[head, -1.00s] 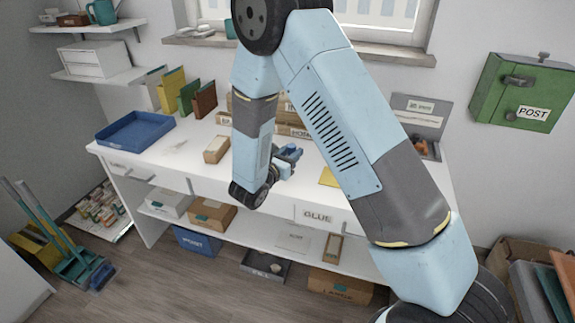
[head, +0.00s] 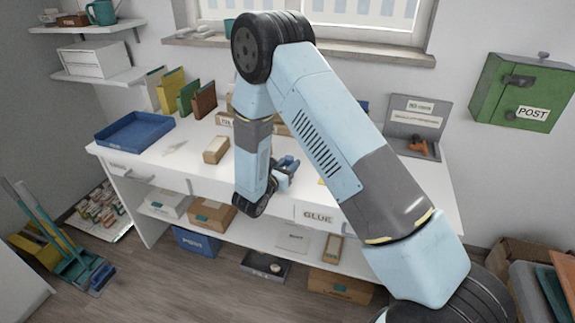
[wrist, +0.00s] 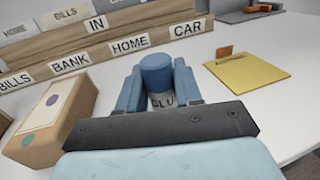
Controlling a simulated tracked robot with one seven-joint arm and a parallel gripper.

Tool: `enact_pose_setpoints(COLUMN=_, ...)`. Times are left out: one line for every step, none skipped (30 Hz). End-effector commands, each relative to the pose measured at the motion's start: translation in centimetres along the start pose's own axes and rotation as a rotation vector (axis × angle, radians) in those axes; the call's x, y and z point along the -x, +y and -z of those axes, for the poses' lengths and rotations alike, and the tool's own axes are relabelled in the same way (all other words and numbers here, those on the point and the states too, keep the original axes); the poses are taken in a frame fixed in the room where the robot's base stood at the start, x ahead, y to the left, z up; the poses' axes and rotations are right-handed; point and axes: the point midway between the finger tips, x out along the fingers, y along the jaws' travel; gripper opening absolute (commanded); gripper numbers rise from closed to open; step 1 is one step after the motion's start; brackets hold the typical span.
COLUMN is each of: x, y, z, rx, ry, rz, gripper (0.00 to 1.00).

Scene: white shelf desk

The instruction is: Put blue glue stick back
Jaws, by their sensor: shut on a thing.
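The blue glue stick (wrist: 157,76) stands upright between my gripper's two blue fingers in the wrist view, its blue cap up and part of a white label below it. My gripper (wrist: 160,88) is shut on it. In the head view my gripper (head: 288,165) shows over the white desk, near its front edge, and the glue stick is too small to make out there. A drawer front labelled GLUE (head: 318,217) is at the desk's front, to the right of and below my gripper. Whether that drawer is open at all, I cannot tell.
A wooden sorter (wrist: 105,45) with labelled slots stands behind my gripper. A cardboard box (wrist: 50,118) lies to its left and a yellow envelope (wrist: 245,76) to its right. A blue tray (head: 135,131) is at the desk's left. The desk between envelope and gripper is clear.

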Motion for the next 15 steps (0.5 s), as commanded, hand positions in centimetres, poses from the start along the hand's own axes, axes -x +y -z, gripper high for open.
enact_pose_setpoints(x=0.01, y=0.0, z=0.01, rx=0.0, ry=0.0, rz=0.0, gripper=0.04)
enact_pose_setpoints(x=0.01, y=0.0, z=0.06, rx=0.0, ry=0.0, rz=0.0, gripper=0.04)
enact_pose_setpoints(x=0.02, y=0.0, z=0.15, rx=0.001, ry=0.0, rz=0.0, gripper=0.04)
enact_pose_setpoints(x=0.02, y=0.0, z=0.25, rx=0.001, ry=0.001, rz=0.0, gripper=0.04)
enact_pose_setpoints(x=0.02, y=-0.01, z=0.24, rx=0.001, ry=0.0, rz=0.0, gripper=0.36)
enact_pose_setpoints(x=0.02, y=-0.01, z=0.22, rx=0.001, ry=0.001, rz=0.0, gripper=0.4)
enact_pose_setpoints(x=0.02, y=-0.01, z=0.22, rx=0.0, ry=0.001, rz=0.0, gripper=0.43)
enact_pose_setpoints(x=0.02, y=-0.01, z=0.22, rx=0.0, ry=0.001, rz=0.0, gripper=0.46)
enact_pose_setpoints(x=0.02, y=-0.01, z=0.21, rx=0.0, ry=0.001, rz=0.0, gripper=0.5)
enact_pose_setpoints(x=0.02, y=-0.01, z=0.21, rx=0.0, ry=0.001, rz=0.0, gripper=0.53)
enact_pose_setpoints(x=0.02, y=-0.01, z=0.21, rx=0.0, ry=0.001, rz=0.0, gripper=0.56)
enact_pose_setpoints(x=0.02, y=-0.01, z=0.21, rx=0.0, ry=0.001, rz=0.0, gripper=0.59)
enact_pose_setpoints(x=0.02, y=-0.01, z=0.21, rx=0.0, ry=0.001, rz=0.0, gripper=0.6)
enact_pose_setpoints(x=0.02, y=-0.01, z=0.2, rx=0.0, ry=0.001, rz=0.0, gripper=0.6)
enact_pose_setpoints(x=0.02, y=-0.01, z=0.2, rx=0.0, ry=0.001, rz=0.0, gripper=0.6)
